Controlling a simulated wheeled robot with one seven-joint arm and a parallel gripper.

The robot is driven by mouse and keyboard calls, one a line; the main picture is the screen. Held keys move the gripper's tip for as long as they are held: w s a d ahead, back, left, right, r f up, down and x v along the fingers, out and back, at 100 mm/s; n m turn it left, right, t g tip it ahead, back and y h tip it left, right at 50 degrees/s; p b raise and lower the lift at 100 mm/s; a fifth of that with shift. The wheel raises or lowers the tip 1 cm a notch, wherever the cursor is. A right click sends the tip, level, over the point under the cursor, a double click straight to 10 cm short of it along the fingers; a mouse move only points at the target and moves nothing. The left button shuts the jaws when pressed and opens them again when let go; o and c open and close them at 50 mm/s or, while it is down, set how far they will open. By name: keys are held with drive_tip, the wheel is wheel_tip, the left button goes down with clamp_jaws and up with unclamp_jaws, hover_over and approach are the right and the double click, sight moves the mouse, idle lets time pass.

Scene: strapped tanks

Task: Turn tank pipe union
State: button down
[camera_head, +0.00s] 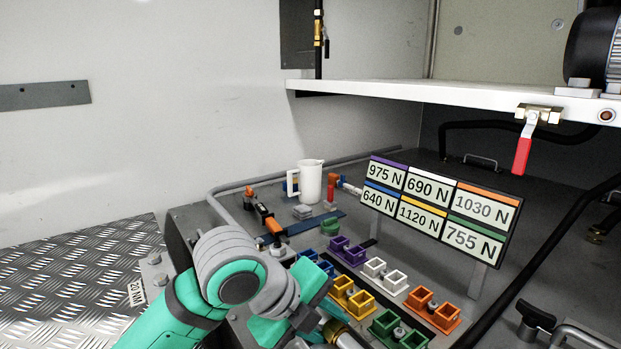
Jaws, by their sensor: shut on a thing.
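My gripper (318,322), at the end of my green and grey arm, is low in the middle of the head view and partly hidden by my own wrist. It is shut on what looks like the brass pipe union (335,329). A light pipe (349,342) runs from the union toward the bottom edge of the picture. The jaw contact and most of the union are hidden, so how far it is turned cannot be told. No whole tank is clearly visible.
Coloured paired blocks, such as the orange ones (432,309), stand just right of my gripper. A sign board with force values (437,207) rises behind them. A white jug (310,181) stands farther back. A white shelf (430,93) with a red-handled valve (523,150) overhangs the right.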

drive_tip(key=shift+g+y, duration=0.3)
drive_tip(key=shift+y, duration=0.2)
drive_tip(key=shift+g+y, duration=0.8)
drive_tip(key=shift+y, duration=0.3)
drive_tip(key=shift+g+y, duration=0.9)
drive_tip(key=shift+y, duration=0.3)
drive_tip(key=c, duration=1.3)
unclamp_jaws()
